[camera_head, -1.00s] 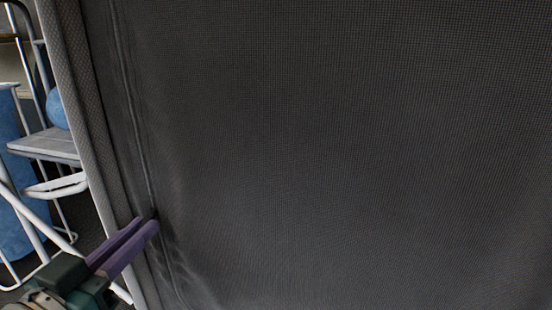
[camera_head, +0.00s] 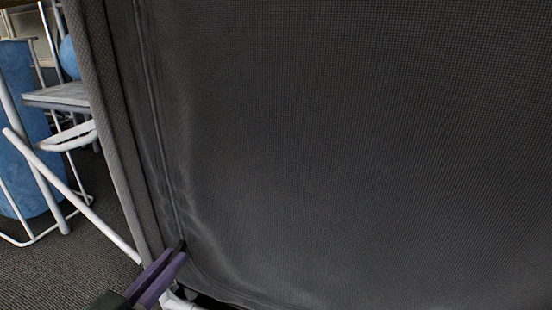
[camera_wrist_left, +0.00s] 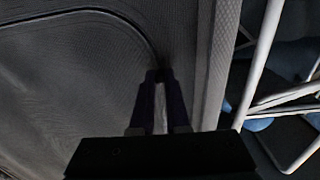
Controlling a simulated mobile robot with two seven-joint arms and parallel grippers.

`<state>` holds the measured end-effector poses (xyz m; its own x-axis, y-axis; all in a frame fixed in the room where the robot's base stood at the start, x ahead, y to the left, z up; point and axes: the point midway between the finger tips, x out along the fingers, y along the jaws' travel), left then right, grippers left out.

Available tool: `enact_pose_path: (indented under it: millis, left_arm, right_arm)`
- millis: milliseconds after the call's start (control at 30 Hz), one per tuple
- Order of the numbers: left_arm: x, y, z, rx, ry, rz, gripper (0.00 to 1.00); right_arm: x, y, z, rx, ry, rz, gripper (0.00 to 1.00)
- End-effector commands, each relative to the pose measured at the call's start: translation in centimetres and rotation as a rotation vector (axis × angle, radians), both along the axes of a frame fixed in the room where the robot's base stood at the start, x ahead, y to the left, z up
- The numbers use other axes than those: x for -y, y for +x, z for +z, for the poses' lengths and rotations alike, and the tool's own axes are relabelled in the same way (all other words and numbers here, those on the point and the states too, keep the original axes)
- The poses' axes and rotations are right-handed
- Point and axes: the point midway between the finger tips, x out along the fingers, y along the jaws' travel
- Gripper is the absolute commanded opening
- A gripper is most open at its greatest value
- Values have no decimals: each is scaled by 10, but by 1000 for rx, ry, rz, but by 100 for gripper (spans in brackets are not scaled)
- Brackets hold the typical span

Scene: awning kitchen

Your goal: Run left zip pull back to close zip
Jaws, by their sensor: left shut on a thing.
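A dark grey mesh panel (camera_head: 350,150) fills most of the head view. A zip seam (camera_head: 160,130) runs down near its left edge. My left gripper (camera_head: 180,250), with purple fingers, is at the lower end of this visible seam, close to the panel's bottom edge. Its fingers are shut on the zip pull, which is too small and dark to make out between the tips. In the left wrist view the gripper (camera_wrist_left: 158,76) meets the seam (camera_wrist_left: 142,36) where it curves down to the fingertips. My right gripper is not in view.
A grey fabric border (camera_head: 112,150) edges the panel on the left. Beyond it stand a white tubular frame (camera_head: 75,188) with a grey shelf (camera_head: 60,95) and a blue cylinder (camera_head: 20,130). Dark carpet (camera_head: 50,265) shows at lower left.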

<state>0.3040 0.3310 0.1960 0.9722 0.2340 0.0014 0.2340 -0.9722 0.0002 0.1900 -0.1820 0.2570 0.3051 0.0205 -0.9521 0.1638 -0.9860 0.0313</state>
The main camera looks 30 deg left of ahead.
Motion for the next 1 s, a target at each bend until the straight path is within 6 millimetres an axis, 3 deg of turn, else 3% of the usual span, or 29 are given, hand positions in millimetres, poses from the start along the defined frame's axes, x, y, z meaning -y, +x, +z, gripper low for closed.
enact_pose_path:
  millis: [400, 433, 667, 1000]
  left_arm:
    - [0, 0, -3, -4, -1, 0, 0]
    - [0, 0, -3, -4, -1, 0, 16]
    - [0, 0, -2, -3, -1, 0, 42]
    - [1, -4, -2, -3, -1, 0, 44]
  right_arm:
    - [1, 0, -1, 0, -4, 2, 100]
    - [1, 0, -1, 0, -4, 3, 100]
    - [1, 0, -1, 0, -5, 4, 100]
    - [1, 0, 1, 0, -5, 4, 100]
